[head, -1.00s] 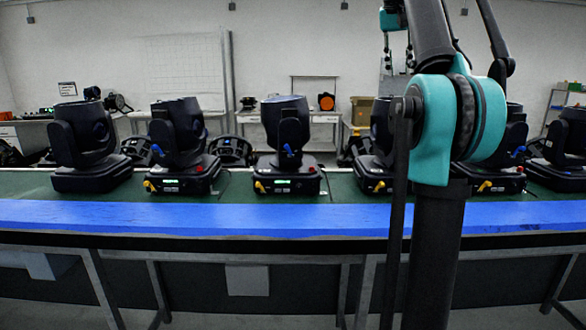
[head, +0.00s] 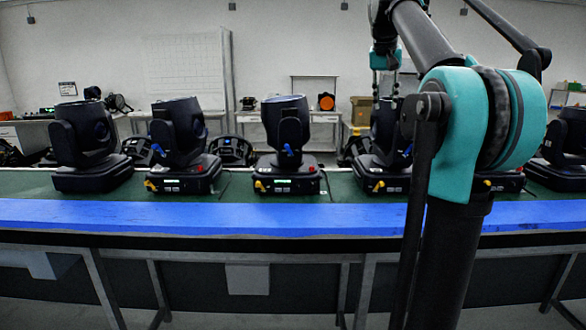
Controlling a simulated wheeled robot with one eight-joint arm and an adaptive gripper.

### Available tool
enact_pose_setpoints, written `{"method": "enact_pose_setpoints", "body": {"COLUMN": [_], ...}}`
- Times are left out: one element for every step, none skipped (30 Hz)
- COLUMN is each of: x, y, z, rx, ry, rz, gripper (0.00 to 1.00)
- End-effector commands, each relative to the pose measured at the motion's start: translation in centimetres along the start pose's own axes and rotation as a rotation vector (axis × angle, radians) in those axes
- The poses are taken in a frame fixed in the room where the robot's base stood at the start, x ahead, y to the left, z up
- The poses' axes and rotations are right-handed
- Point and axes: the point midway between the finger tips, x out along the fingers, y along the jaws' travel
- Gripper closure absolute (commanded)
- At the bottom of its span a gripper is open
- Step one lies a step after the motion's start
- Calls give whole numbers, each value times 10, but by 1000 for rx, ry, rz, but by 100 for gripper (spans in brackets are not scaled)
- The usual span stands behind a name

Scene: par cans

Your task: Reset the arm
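My arm rises at the right of the head view, with a dark lower link and a teal elbow joint. Its upper link slants up and to the left, toward the top edge. A smaller teal wrist part shows at the top, right of centre, with dark, thin parts hanging below it in front of the wall. The fingertips are not clear enough to make out, and nothing held can be seen. Several black moving-head stage lights stand in a row on the table, among them one near the middle (head: 286,140) and one to its left (head: 180,140).
The long table (head: 200,215) has a green top and a blue front edge. Another light (head: 88,145) stands at the far left, and one more (head: 385,150) is partly behind my arm. Behind are a whiteboard (head: 185,75), back tables and an orange round item (head: 326,102).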

Motion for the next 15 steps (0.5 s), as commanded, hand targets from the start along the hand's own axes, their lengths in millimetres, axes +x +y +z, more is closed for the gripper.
{"method": "enact_pose_setpoints", "body": {"x": [16,25,38,47,56,69,78,88,100,110,120,132,141,151,163], "y": [-5,-8,-11,-14,-16,-19,-22,-24,-27,-29,-31,-34,-36,-37,-40], "z": [7,11,16,21,26,34,40,46,55,62,69,79,87,96,108], "rx": [-9,-15,-23,-28,-34,-42,-48,-54,-61,-66,-72,-81,-86,-91,-98], "ry": [-1,-1,-1,-2,-2,-2,-2,-3,-3,-3,-3,-3,-3,-3,-3], "rz": [-8,-12,-18,-22,-27,-32,-37,-42,-48,-52,-57,-62,-67,-71,-78], "gripper": [71,71,71,71,71,71,71,71,71,71,71,71,71,71,71]}}
